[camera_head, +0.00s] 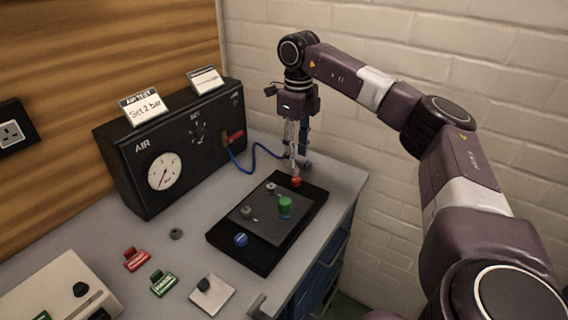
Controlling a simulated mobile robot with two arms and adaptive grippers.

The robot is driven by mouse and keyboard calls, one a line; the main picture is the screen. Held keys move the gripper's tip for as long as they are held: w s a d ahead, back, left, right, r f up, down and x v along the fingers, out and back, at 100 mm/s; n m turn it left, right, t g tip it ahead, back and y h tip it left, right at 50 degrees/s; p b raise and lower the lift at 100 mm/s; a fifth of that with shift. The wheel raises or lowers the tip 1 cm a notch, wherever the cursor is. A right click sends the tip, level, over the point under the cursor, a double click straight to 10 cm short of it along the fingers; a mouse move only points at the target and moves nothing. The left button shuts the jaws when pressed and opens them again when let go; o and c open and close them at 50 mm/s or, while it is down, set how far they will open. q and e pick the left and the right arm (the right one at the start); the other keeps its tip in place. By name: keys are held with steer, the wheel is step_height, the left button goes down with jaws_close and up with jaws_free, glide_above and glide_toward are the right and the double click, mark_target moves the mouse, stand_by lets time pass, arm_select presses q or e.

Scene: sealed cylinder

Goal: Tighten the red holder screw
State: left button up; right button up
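The red holder screw (296,182) is a small red knob at the far corner of the black holder base (258,262). My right gripper (294,168) points straight down over it, with its fingertips at or just above the knob. The fingers look close together, but I cannot tell whether they grip the screw. A blue knob (240,240) sits at the near left of the base. My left gripper is not in view.
A black air test box (187,143) with a gauge (164,171) stands at the back left, and a blue hose (262,148) runs from it. Red (137,259) and green (162,284) tagged pieces lie at the front left. A white brick wall is close behind my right arm.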

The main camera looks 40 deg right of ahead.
mark_target(296, 179)
steer(key=f, duration=0.3)
steer(key=shift+s+f+p, duration=0.2)
steer(key=shift+s+p, duration=0.1)
steer(key=shift+s, duration=0.1)
step_height(296, 179, down, 2)
steer(key=shift+f, duration=0.25)
steer(key=shift+w+f, duration=0.2)
steer(key=shift+f, duration=0.65)
steer(key=c, duration=0.4)
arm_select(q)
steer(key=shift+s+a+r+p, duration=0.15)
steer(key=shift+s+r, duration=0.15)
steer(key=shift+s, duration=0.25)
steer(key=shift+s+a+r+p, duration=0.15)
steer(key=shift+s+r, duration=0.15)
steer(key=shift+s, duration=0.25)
arm_select(e)
jaws_close()
